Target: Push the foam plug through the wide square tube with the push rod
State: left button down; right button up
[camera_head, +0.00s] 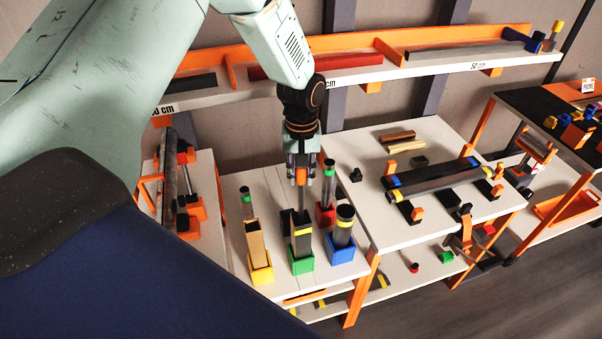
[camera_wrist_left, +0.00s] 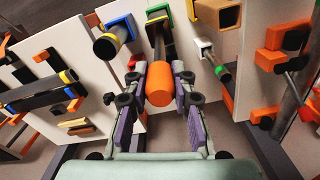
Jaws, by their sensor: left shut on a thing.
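My left gripper (camera_head: 302,172) points down over the loading rack and is shut on the orange handle of the push rod (camera_head: 301,176). In the left wrist view the orange handle (camera_wrist_left: 160,86) sits between the two fingers (camera_wrist_left: 158,80), and the dark shaft runs away from it toward a square tube. The wide square tube (camera_head: 301,240) is dark with a yellow band and stands upright in a green block (camera_head: 302,264). The shaft lines up with its mouth; how far it is inside I cannot tell. The foam plug is not visible. My right gripper is not in view.
A yellow block (camera_head: 261,272) with a tan square tube stands left of the green block. A blue block (camera_head: 340,251) with a round dark tube and a red block (camera_head: 325,215) with a green-banded rod stand right. Another table (camera_head: 400,235) carries a horizontal tube.

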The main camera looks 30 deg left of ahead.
pick_arm(q)
jog(key=shift+r+p, duration=0.95)
jog(key=shift+r, duration=0.4)
notch_tip(320, 180, up, 23)
jog(key=shift+f, duration=0.15)
dwell(1.4)
dwell(0.9)
